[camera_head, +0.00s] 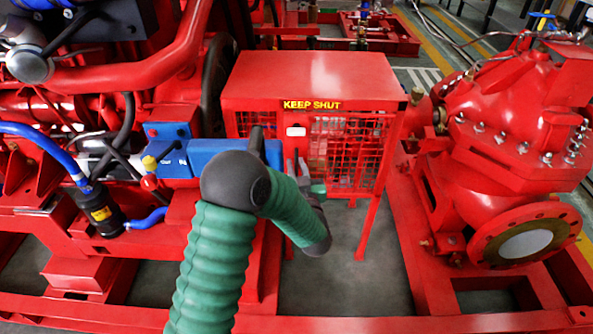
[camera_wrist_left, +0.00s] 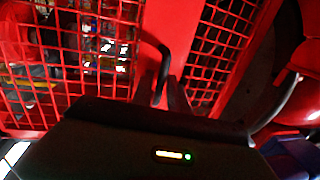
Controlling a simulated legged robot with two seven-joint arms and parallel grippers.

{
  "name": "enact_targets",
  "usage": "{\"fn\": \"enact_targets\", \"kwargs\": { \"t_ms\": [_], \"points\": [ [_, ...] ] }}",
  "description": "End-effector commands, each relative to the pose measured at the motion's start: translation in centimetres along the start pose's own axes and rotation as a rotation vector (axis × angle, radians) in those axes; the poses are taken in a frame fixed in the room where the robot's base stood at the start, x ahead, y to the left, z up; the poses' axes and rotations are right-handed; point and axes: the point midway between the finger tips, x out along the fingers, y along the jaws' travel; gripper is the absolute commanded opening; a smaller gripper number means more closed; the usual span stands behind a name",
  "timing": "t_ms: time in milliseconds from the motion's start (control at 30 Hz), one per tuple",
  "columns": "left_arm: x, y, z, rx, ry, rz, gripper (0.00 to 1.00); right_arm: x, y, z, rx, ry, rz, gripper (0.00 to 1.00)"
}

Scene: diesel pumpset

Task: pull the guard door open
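The guard is a red box with a flat top, and its front is a red mesh door (camera_head: 343,150) under a yellow "KEEP SHUT" label. The door looks closed. In the left wrist view the mesh (camera_wrist_left: 75,65) fills the left side, and a black bent handle (camera_wrist_left: 163,58) stands in front of a red upright. My left gripper (camera_head: 297,166) is at the door's left part, below a small white piece. In the left wrist view its two dark fingers (camera_wrist_left: 164,95) are apart, with the handle's lower end between them; contact is unclear. My right gripper is not in view.
A red pump casing (camera_head: 510,110) stands right of the guard. The engine, with blue hoses and a blue box (camera_head: 172,150), is on the left. Red base rails run along the front. Bare grey floor (camera_head: 340,270) lies below the guard.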

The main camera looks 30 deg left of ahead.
Motion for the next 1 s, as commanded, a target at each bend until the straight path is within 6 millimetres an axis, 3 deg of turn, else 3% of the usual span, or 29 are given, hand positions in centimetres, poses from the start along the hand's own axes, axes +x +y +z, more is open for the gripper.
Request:
{"fn": "enact_targets", "kwargs": {
  "t_ms": [233, 400, 1000],
  "points": [
    [0.12, 0.04, -0.06, 0.0, 0.0, 0.001, 0.2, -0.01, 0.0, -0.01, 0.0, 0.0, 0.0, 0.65],
    [0.1, 0.04, -0.04, 0.0, -0.001, 0.001, 0.0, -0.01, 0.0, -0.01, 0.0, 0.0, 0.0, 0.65],
    [0.07, 0.05, 0.01, 0.0, -0.001, 0.001, 0.0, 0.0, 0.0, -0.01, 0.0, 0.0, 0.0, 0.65]
  ]
}}
